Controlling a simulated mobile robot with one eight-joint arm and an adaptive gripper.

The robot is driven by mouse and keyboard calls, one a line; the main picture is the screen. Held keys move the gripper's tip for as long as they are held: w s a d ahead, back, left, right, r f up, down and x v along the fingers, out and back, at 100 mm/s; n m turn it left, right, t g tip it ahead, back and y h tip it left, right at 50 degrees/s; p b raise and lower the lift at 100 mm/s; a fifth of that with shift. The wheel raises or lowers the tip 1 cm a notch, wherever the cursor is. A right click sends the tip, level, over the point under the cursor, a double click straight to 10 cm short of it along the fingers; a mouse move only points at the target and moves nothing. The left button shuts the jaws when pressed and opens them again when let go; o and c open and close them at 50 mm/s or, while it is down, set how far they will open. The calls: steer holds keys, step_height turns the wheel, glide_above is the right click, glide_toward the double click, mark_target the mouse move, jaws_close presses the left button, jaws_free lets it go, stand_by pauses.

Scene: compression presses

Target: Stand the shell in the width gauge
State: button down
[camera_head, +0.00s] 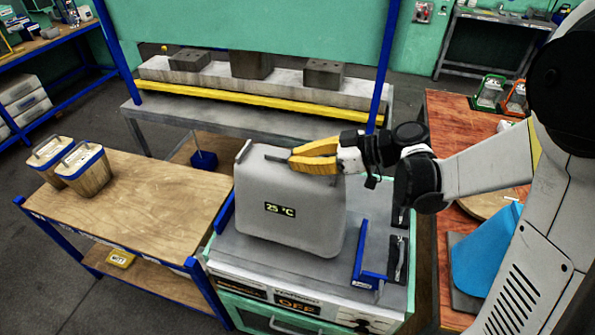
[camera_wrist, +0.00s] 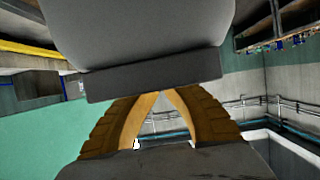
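The shell (camera_head: 300,215) is a large light grey rounded case with a "25 °C" label, upright between the blue brackets of the width gauge (camera_head: 368,272) on a grey-topped cabinet. Its left bracket is partly hidden behind the shell. I cannot tell whether the shell's bottom touches the surface. My gripper (camera_head: 292,160) reaches in from the right at the shell's top, its yellow fingers closed around a dark grey bar there. In the wrist view the fingers (camera_wrist: 165,92) converge behind the shell's dark bar (camera_wrist: 155,78), with the grey body (camera_wrist: 140,30) above; the contact is hidden.
A wooden bench (camera_head: 150,195) at left bears two wood-and-white containers (camera_head: 85,170). A press bed (camera_head: 250,85) with grey blocks and a yellow edge lies behind. A reddish table (camera_head: 455,130) with a blue item (camera_head: 485,250) stands at right.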

step_height(320, 180, down, 4)
steer(key=shift+w+r+b, duration=0.1)
steer(key=shift+r+b, duration=0.15)
steer(key=shift+b, duration=0.35)
steer(key=shift+r, duration=0.1)
steer(key=c, duration=1.6)
jaws_free()
